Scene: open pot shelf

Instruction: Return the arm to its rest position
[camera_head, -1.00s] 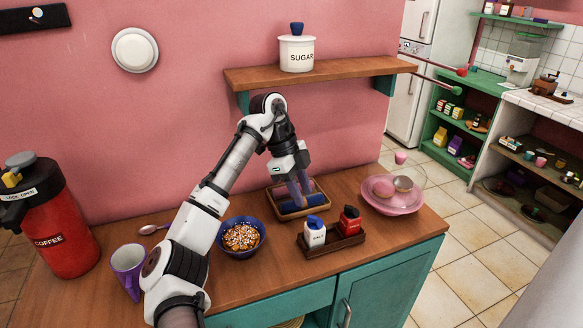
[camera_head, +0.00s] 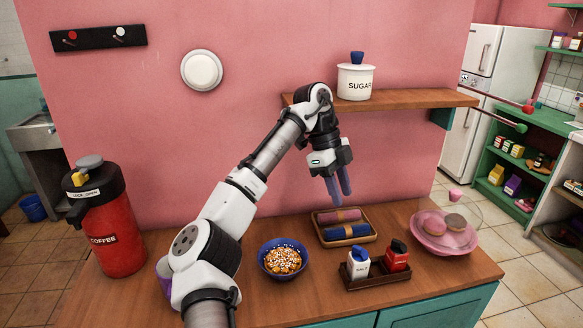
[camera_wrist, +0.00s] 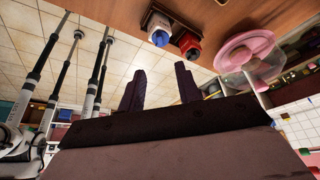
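My arm reaches from the bottom of the head view up over the counter (camera_head: 300,300), bent at the elbow near the shelf. My gripper (camera_head: 340,192) points down above a wooden tray (camera_head: 372,238), with air between. The tray holds a rolled pink cloth (camera_head: 338,216) and a rolled blue cloth (camera_head: 346,233). The gripper's fingers are apart with nothing between them; they also show in the wrist view (camera_wrist: 160,86).
A wooden shelf (camera_head: 425,98) with a sugar jar (camera_head: 355,82) is close to my elbow. A red coffee flask (camera_head: 108,235), a purple mug (camera_head: 163,275) partly behind my arm, a blue bowl (camera_head: 285,260), a shaker caddy (camera_head: 378,278) and a pink dish (camera_head: 430,230) stand on the counter.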

